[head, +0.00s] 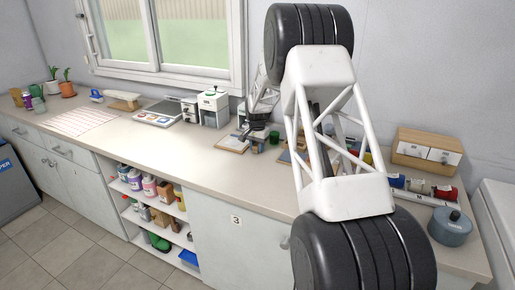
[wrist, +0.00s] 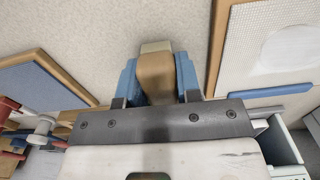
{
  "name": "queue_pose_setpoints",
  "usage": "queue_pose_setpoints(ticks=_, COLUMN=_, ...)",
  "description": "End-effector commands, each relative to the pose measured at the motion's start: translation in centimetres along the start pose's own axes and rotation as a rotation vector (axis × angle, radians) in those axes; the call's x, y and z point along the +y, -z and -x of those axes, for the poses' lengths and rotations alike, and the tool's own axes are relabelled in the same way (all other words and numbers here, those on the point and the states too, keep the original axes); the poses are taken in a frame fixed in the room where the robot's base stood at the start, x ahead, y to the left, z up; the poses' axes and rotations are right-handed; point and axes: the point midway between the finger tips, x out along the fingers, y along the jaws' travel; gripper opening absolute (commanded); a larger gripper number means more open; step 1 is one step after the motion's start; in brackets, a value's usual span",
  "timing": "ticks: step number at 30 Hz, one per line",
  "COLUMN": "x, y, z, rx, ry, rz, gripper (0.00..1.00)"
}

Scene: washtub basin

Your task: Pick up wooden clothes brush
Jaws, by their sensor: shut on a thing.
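The wooden clothes brush (wrist: 156,72) shows in the wrist view as a narrow brown wooden piece with a paler far end. It lies between the two blue fingers of my gripper (wrist: 157,84), which is shut on it from both sides. Its lower part is hidden behind the dark gripper plate. Whether it touches the counter or is held above it, I cannot tell. In the head view my gripper (head: 257,134) is over the back of the counter, and the brush cannot be made out there.
A blue-grey pot (head: 451,226) stands near the right end. In the wrist view, wood-edged boards (wrist: 45,82) lie on both sides.

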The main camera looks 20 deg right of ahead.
Motion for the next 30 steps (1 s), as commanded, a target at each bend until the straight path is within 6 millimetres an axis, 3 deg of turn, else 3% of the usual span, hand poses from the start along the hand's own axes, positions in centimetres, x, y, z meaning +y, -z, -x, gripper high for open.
queue_pose_setpoints(ticks=11, x=0.0, y=0.0, z=0.7, rx=0.001, ry=0.001, rz=0.000, gripper=0.08)
queue_pose_setpoints(ticks=20, x=0.0, y=-0.1, z=3.8, rx=0.002, ry=0.001, rz=0.000, gripper=0.08)
queue_pose_setpoints(ticks=30, x=2.7, y=-3.7, z=4.0, rx=0.000, ry=0.000, rz=0.000, gripper=0.08)
